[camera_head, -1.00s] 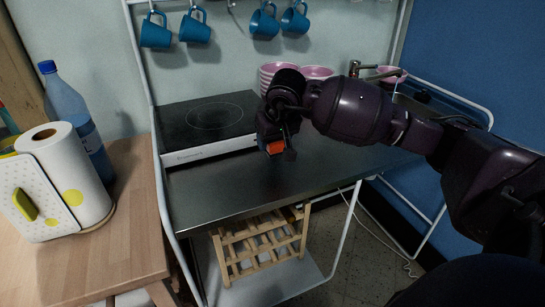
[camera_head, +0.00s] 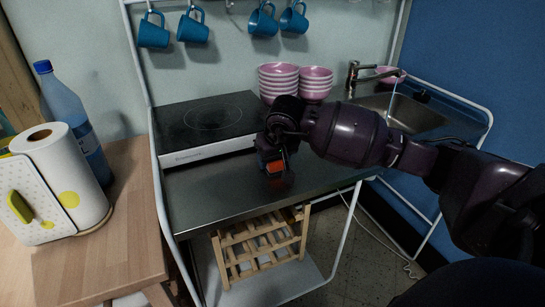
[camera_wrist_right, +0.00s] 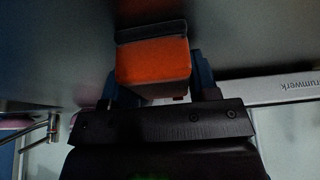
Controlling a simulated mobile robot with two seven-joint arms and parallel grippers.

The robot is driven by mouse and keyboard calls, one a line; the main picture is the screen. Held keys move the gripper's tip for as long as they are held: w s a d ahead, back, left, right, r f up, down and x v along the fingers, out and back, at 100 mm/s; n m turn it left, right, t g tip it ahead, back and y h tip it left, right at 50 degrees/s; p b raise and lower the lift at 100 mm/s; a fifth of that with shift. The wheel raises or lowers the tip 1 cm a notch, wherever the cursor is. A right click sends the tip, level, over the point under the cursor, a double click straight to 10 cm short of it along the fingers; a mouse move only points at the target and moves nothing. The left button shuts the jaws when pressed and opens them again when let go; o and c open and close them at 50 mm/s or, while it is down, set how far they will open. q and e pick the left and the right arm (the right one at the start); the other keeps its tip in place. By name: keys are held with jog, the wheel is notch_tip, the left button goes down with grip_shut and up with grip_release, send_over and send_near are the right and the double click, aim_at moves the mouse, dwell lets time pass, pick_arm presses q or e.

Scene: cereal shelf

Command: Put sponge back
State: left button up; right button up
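The orange sponge (camera_head: 275,166) with a dark layer is between the fingers of my right gripper (camera_head: 271,157), over the metal counter (camera_head: 225,192) in front of the hotplate. In the right wrist view the sponge (camera_wrist_right: 153,64) shows as an orange block with a dark grey layer on its far side. The blue fingers of my right gripper (camera_wrist_right: 155,85) close on it from both sides. I cannot tell whether the sponge touches the counter. My left gripper is not in view.
A black hotplate (camera_head: 208,122) sits left on the counter. Stacked pink bowls (camera_head: 279,80) stand behind my right gripper. The sink (camera_head: 400,112) and faucet (camera_head: 353,75) are at the right. Blue mugs (camera_head: 193,27) hang above. A wooden table (camera_head: 105,240) holds a paper roll (camera_head: 72,175) and bottle (camera_head: 68,107).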

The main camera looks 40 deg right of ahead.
jog(key=o, duration=0.4)
jog(key=shift+o, duration=0.2)
